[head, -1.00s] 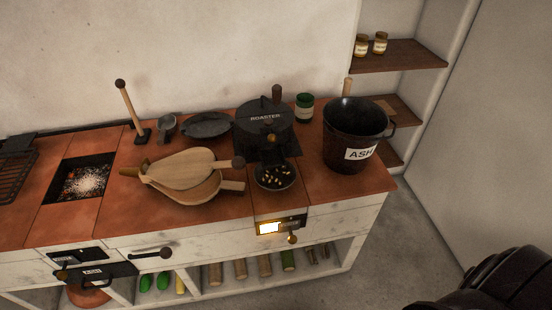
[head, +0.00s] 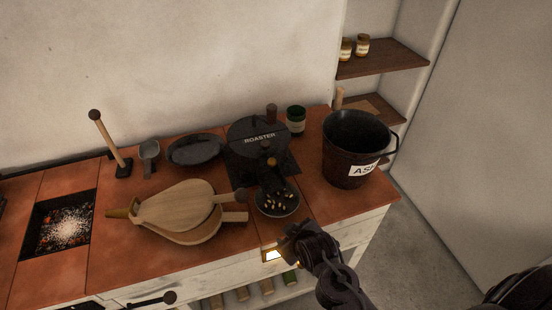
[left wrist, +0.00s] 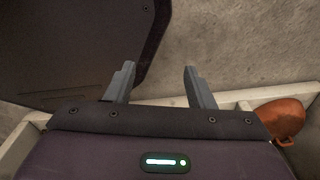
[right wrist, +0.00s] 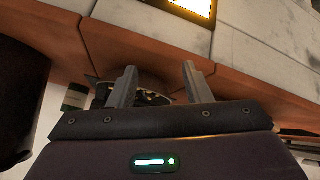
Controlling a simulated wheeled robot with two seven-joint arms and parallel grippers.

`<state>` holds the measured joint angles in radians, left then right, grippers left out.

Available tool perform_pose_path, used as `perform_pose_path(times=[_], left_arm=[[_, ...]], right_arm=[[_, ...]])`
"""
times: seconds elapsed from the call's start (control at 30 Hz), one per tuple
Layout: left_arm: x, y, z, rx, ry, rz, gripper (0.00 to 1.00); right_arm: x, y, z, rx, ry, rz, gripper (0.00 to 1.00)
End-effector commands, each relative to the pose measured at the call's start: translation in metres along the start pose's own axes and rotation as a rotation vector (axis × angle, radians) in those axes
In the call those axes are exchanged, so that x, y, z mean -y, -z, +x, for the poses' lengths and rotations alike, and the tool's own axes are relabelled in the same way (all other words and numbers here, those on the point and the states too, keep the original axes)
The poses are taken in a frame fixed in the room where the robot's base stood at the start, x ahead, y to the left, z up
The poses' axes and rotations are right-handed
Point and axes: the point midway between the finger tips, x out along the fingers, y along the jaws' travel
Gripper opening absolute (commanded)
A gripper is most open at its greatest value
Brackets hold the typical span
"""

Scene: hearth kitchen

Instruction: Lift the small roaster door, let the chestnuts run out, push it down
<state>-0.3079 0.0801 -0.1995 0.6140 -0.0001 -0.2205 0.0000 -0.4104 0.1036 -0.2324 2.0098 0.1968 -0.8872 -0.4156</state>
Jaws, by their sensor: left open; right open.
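The black roaster (head: 258,136) stands at the back of the counter, its lid lettered ROASTER. A knob (head: 271,162) shows on its front; whether the small door is up or down is too small to tell. Several pale chestnuts (head: 276,202) lie in the dark round dish (head: 290,210) below the roaster's front. My right gripper (right wrist: 158,86) is open and empty in the right wrist view, above the counter's front edge and apart from the roaster. My left gripper (left wrist: 160,85) is open and empty in the left wrist view, outside the head view.
The black ash bucket (head: 352,150) stands right of the roaster. Wooden bellows (head: 180,208) lie left of the dish. A dark lidded pan (head: 195,149), a small scoop (head: 149,152) and a green jar (head: 295,118) are at the back. A glowing ember pit (head: 62,226) is at left.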

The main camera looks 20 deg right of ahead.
Motion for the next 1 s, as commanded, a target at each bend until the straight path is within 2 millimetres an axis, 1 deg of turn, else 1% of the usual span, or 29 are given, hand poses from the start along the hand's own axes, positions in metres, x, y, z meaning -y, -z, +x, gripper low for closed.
perform_pose_path(times=[0.03, 0.1, 0.27, 0.3, 0.4, 0.53, 0.63, 1.0], left_arm=[[0.000, 0.002, 0.000, -0.002, 0.000, 0.000, 0.49], [0.001, 0.005, -0.001, -0.006, 0.001, 0.000, 0.49], [0.001, 0.010, -0.002, -0.014, 0.001, 0.000, 0.49], [0.001, 0.011, -0.003, -0.015, 0.001, 0.000, 0.49], [0.000, 0.011, -0.003, -0.016, 0.000, 0.000, 0.49], [0.000, 0.012, -0.003, -0.017, 0.000, 0.000, 0.49], [0.000, 0.012, -0.004, -0.017, 0.000, 0.000, 0.49], [0.000, 0.012, -0.007, -0.016, 0.000, 0.000, 0.49]], right_arm=[[-0.005, 0.016, 0.001, -0.053, -0.032, -0.042, 0.45], [-0.013, 0.036, 0.002, -0.126, -0.088, -0.107, 0.45], [-0.033, 0.082, -0.002, -0.276, -0.255, -0.270, 0.45], [-0.039, 0.093, -0.004, -0.309, -0.305, -0.313, 0.45], [-0.050, 0.116, -0.012, -0.370, -0.425, -0.409, 0.45], [-0.059, 0.132, -0.019, -0.404, -0.522, -0.480, 0.45], [-0.063, 0.138, -0.017, -0.409, -0.543, -0.495, 0.45], [-0.084, 0.165, 0.027, -0.408, -0.540, -0.492, 0.45]])
